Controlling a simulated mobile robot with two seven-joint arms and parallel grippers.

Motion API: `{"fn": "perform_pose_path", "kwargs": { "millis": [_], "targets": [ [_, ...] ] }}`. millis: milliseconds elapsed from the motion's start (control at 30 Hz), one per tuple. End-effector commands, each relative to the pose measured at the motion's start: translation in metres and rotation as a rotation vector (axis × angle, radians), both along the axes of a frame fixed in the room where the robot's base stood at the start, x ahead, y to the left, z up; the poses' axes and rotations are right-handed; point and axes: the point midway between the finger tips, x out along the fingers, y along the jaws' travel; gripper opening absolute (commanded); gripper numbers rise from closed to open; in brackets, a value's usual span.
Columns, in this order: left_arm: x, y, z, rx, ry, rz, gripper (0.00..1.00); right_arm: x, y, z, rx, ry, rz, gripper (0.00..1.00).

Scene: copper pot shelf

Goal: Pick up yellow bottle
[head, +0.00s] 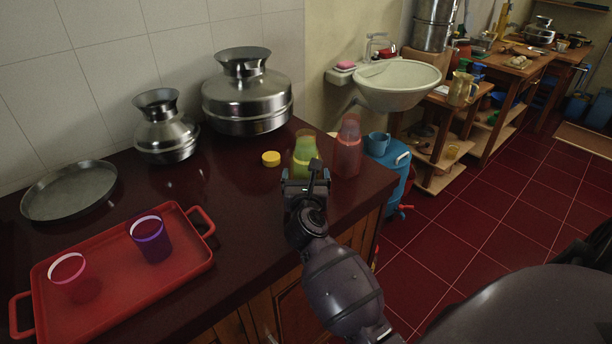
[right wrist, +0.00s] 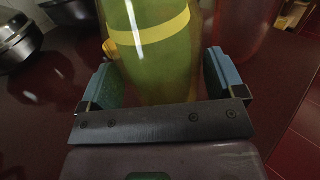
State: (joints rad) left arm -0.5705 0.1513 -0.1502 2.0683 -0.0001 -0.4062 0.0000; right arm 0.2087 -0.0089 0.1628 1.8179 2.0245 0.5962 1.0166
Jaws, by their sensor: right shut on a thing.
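The yellow-green see-through bottle (head: 302,151) stands near the right end of the dark red counter. My right gripper (head: 306,176) is at its near side and hides its lower part in the head view. In the right wrist view the bottle (right wrist: 152,45), with a yellow band, is between the two blue-padded fingers. My right gripper is shut on it. Whether its base touches the counter is hidden. My left gripper is not in view.
A red see-through bottle (head: 348,147) stands close on the right. A yellow lid (head: 271,158) lies to the left. Two metal pots (head: 247,98) (head: 165,130) and a round metal tray (head: 70,190) are behind. A red tray (head: 180,275) holds two cups. The counter ends on the right.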

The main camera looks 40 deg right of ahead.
Motion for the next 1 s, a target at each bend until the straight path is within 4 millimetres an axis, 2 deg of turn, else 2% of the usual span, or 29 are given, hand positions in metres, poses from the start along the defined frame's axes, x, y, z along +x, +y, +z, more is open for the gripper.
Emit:
{"fn": "perform_pose_path", "kwargs": {
  "millis": [300,600,800,1000],
  "targets": [
    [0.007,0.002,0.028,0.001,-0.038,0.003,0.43,0.001,0.000,0.069,-0.003,-0.018,0.001,0.47],
    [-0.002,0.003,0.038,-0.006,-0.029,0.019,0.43,0.000,0.000,0.141,-0.003,-0.015,0.001,0.47],
    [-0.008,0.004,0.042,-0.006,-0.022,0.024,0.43,0.000,0.000,0.175,-0.003,-0.010,0.002,0.47],
    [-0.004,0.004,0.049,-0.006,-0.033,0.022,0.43,0.000,0.000,0.194,-0.002,-0.008,0.001,0.47]
  ]
}}
